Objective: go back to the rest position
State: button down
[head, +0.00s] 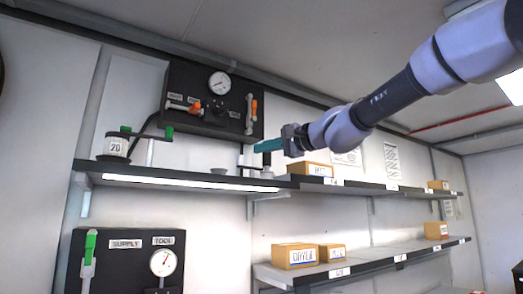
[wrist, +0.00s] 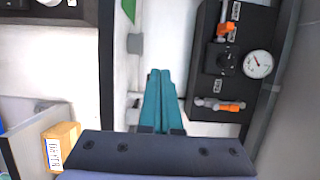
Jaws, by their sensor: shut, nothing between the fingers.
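My gripper (head: 268,145) reaches in from the upper right in the head view, with its teal fingers pointing left. It is in the air above the right part of the upper shelf, to the right of and below the black gauge panel. In the wrist view my gripper (wrist: 160,75) shows its two teal fingers together, with nothing between them. The black gauge panel (head: 190,80) carries a round dial (head: 219,83) and orange-handled valves. It also shows at the right in the wrist view (wrist: 225,75).
The upper shelf (head: 200,180) holds a device marked 20 (head: 115,145) and a cardboard box (head: 317,169). The lower shelf (head: 370,257) holds more boxes (head: 295,256). A second black panel (head: 125,265) with a green-handled valve (head: 89,248) is at lower left. Open air lies below my arm.

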dwell(0.4)
jog(key=s+d+f+n+g+h, duration=0.1)
jog(key=s+d+f+h, duration=0.3)
jog(key=d+f, duration=0.4)
jog(key=s+d+f+n+g+h, duration=0.1)
jog(key=s+d+f+h, duration=0.3)
jog(key=d+f, duration=0.5)
jog(key=s+d+f+n+g+h, duration=0.1)
jog(key=s+d+f+h, duration=0.3)
jog(key=d+f, duration=0.5)
notch_tip(320, 180, down, 4)
jog(key=s, duration=0.2)
jog(key=shift+s+f+g, duration=0.25)
jog(key=shift+s+g, duration=0.15)
jog(key=shift+d, duration=0.1)
